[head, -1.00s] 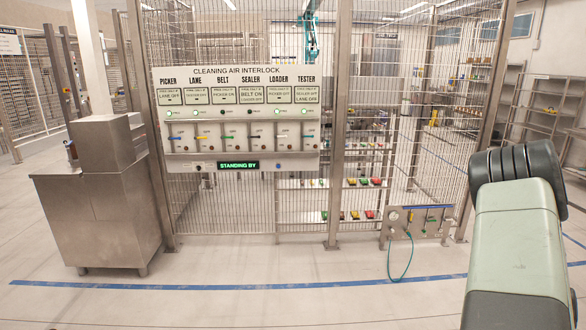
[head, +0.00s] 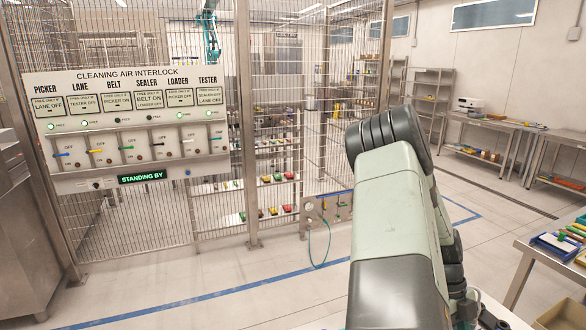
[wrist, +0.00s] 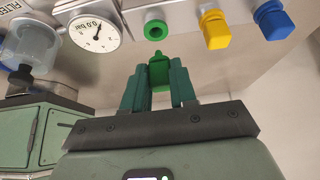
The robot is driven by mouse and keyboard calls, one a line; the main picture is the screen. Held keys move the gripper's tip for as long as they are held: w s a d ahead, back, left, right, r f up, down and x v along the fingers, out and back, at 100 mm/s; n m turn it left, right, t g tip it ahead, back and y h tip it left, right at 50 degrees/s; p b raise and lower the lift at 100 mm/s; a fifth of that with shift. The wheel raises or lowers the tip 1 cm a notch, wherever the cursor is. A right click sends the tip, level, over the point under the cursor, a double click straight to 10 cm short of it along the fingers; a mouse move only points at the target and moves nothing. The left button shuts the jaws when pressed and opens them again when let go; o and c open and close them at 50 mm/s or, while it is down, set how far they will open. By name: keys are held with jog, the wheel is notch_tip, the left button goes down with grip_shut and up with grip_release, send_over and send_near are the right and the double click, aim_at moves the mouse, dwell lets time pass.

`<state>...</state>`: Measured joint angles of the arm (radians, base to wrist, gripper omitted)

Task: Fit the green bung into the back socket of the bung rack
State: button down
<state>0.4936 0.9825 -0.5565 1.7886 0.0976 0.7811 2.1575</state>
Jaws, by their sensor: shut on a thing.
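In the wrist view my gripper (wrist: 159,88) is shut on the green bung (wrist: 158,66), whose narrow tip points away from the palm. Beyond it is a grey metal panel with a green ring-shaped opening (wrist: 155,30), a yellow plug (wrist: 215,29) and a blue plug (wrist: 272,20). The held bung is apart from these. I cannot make out the bung rack for certain in either view. In the head view my arm fills the lower middle and my gripper cannot be made out.
A wire cage carries the interlock board (head: 130,120), reading "STANDING BY". A small panel with a green hose (head: 322,242) sits low on the cage. At right, a table holds a blue-and-white tray (head: 553,245) and coloured parts. Open floor lies between.

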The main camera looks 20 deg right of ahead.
jog(key=shift+r, duration=0.15)
jog(key=shift+d, duration=0.1)
jog(key=w+d+r+n+t+h, duration=0.15)
jog(key=d+n, duration=0.35)
jog(key=d, duration=0.6)
jog(key=w+d+n+h, duration=0.1)
jog(key=d+n+h, duration=0.25)
jog(key=d, duration=0.85)
jog(key=shift+n+y, duration=0.25)
jog(key=shift+y, duration=0.15)
notch_tip(320, 180, down, 5)
jog(key=shift+a+r, duration=0.1)
jog(key=shift+f, duration=0.5)
jog(key=c, duration=1.6)
grip_release()
grip_shut()
